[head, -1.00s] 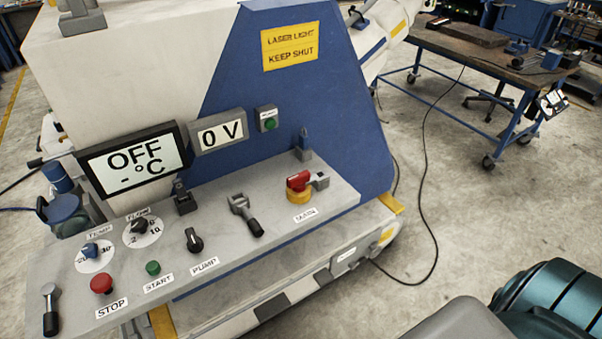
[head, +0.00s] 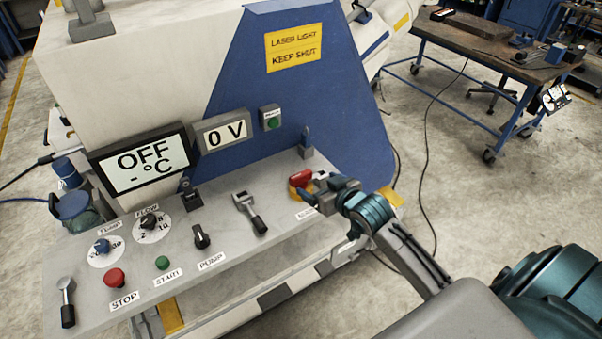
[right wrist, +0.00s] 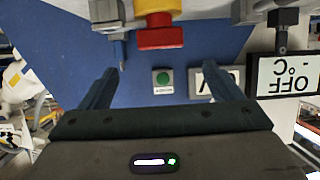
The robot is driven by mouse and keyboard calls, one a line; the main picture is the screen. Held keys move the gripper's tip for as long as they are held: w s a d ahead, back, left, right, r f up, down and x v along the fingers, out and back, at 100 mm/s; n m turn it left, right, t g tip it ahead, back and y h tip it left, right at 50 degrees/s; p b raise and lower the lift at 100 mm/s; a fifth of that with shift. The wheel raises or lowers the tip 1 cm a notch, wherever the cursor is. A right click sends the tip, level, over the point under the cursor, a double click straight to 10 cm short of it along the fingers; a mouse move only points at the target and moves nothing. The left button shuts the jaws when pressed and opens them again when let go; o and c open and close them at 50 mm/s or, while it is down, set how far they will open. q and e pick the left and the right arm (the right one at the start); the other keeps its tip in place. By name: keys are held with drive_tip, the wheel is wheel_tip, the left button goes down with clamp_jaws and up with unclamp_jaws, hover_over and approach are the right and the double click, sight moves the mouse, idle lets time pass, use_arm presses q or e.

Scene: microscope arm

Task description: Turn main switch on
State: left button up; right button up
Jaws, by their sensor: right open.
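The main switch is a red knob (head: 301,177) on a yellow base at the right end of the grey control panel (head: 225,255). My right gripper (head: 320,188) is at the switch's right side in the head view, partly hiding it and its label. In the right wrist view, the picture is upside down, and the red knob (right wrist: 158,38) shows between and beyond my two spread fingers (right wrist: 160,74). The gripper is open and holds nothing. Whether a finger touches the knob I cannot tell. My left gripper is not in view.
A display (head: 146,163) reads OFF and another (head: 226,132) reads 0 V. A green button (head: 273,122) is on the blue housing. A lever (head: 251,212), a pump knob (head: 201,236) and a red stop button (head: 114,277) stand along the panel. A workbench (head: 478,62) stands behind.

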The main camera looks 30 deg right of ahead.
sight(302, 175)
drive_tip(key=p+x, duration=0.2)
drive_tip(key=x, duration=0.8)
drive_tip(key=shift+w+a+p, duration=0.1)
drive_tip(key=shift+p, duration=0.25)
drive_tip(key=shift+f, duration=0.1)
drive_tip(key=c, duration=1.4)
drive_tip(key=shift+w, duration=0.1)
